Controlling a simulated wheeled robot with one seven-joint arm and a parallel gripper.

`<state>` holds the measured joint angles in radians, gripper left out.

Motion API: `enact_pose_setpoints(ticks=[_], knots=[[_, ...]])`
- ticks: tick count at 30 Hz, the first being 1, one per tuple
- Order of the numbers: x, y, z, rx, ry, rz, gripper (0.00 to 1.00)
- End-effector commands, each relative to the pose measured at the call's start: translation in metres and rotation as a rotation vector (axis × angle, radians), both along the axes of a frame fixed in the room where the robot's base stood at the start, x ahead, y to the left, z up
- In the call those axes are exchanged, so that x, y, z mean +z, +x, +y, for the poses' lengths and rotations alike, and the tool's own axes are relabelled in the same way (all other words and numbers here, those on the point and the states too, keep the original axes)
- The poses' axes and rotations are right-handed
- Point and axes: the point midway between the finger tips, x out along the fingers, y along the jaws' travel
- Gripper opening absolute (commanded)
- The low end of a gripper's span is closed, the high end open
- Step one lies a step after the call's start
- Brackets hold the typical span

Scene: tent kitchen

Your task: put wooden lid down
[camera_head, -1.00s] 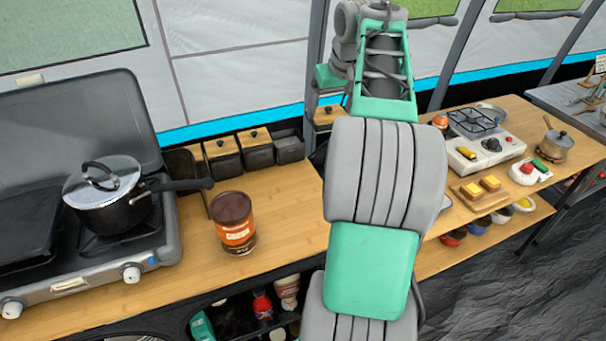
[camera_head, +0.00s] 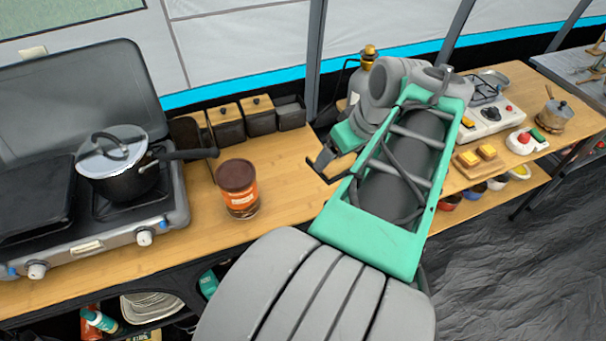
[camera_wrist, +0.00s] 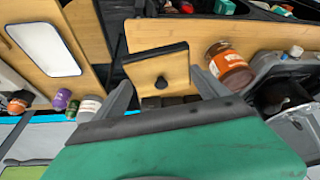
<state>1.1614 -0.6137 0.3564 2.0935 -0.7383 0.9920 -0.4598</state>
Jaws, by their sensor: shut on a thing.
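The wooden lid (camera_head: 344,162), a small square with a dark edge, is in my gripper (camera_head: 328,166) above the counter, right of the brown-lidded jar. In the wrist view the lid (camera_wrist: 152,66) shows its dark knob between the two fingers of my gripper (camera_wrist: 161,85), which is shut on it. The lid appears apart from the counter, but its exact height is hard to tell. An open dark container (camera_head: 291,112) stands beside two dark containers with wooden lids (camera_head: 227,124) (camera_head: 257,117) at the back.
The brown-lidded jar (camera_head: 238,190) stands on the wooden counter (camera_head: 285,185), which is bare between jar and gripper. A stove with a lidded pot (camera_head: 122,165) is at left. A small burner (camera_head: 490,118) and a board with yellow pieces (camera_head: 480,160) are at right.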

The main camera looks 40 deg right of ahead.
Motion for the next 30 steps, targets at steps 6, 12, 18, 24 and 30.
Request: enact_pose_setpoints(ticks=[6,12,18,24,30], knots=[[-0.032,0.000,0.048,0.330,0.003,-0.004,0.43],[-0.028,0.004,0.049,0.507,0.003,-0.008,0.43],[-0.039,0.026,0.039,0.557,0.005,-0.011,0.43],[-0.062,0.077,0.011,0.554,0.008,-0.009,0.43],[-0.105,0.111,-0.008,0.549,0.007,-0.008,0.43]])
